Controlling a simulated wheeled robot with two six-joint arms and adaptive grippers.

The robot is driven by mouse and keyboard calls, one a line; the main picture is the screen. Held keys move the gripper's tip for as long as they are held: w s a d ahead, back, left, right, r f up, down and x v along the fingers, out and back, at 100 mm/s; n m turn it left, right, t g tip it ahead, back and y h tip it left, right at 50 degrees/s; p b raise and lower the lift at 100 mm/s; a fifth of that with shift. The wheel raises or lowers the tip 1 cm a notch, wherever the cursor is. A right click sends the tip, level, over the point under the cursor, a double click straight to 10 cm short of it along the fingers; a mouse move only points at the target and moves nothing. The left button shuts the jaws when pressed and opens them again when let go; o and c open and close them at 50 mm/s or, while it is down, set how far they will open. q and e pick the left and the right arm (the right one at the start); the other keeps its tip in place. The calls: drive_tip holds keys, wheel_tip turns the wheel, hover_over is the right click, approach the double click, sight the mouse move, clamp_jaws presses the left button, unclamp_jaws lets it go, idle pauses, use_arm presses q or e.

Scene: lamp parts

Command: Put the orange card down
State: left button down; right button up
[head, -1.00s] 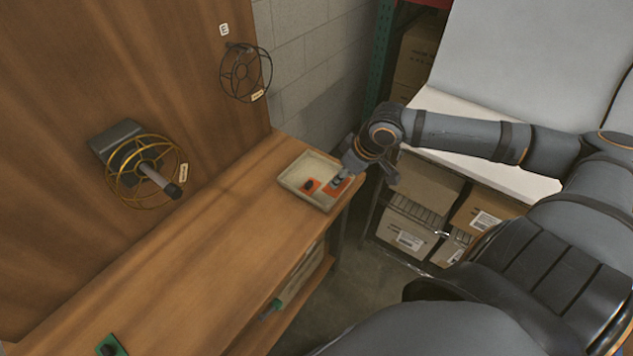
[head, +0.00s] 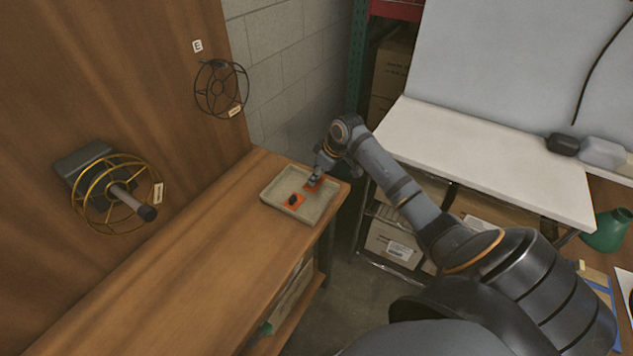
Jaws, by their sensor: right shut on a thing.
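A shallow beige tray (head: 286,211) sits at the far right end of the wooden bench. An orange card (head: 293,201) with a dark piece on it lies in the tray. My right gripper (head: 314,181) is over the tray's right side, shut on another orange card (head: 311,187). That card is low, at or just above the tray floor; I cannot tell whether it touches. The gripper hides part of it. My left gripper is not in view.
A wooden panel behind the bench carries a gold wire cage (head: 117,193) on a dark mount and a black wire cage (head: 221,88). The bench's middle is clear.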

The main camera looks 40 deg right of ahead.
sight(317, 182)
drive_tip(key=shift+w+d+f, duration=0.1)
drive_tip(key=shift+w+f, duration=0.05)
drive_tip(key=shift+f, duration=0.1)
wheel_tip(317, 182, down, 3)
drive_tip(key=shift+w+f+p, duration=0.1)
drive_tip(key=shift+p, duration=0.35)
drive_tip(key=shift+f, duration=0.15)
drive_tip(key=shift+f, duration=0.1)
drive_tip(key=o, duration=0.9)
drive_tip(key=shift+o, duration=0.2)
drive_tip(key=b+v, duration=0.1)
drive_tip(key=v, duration=1.1)
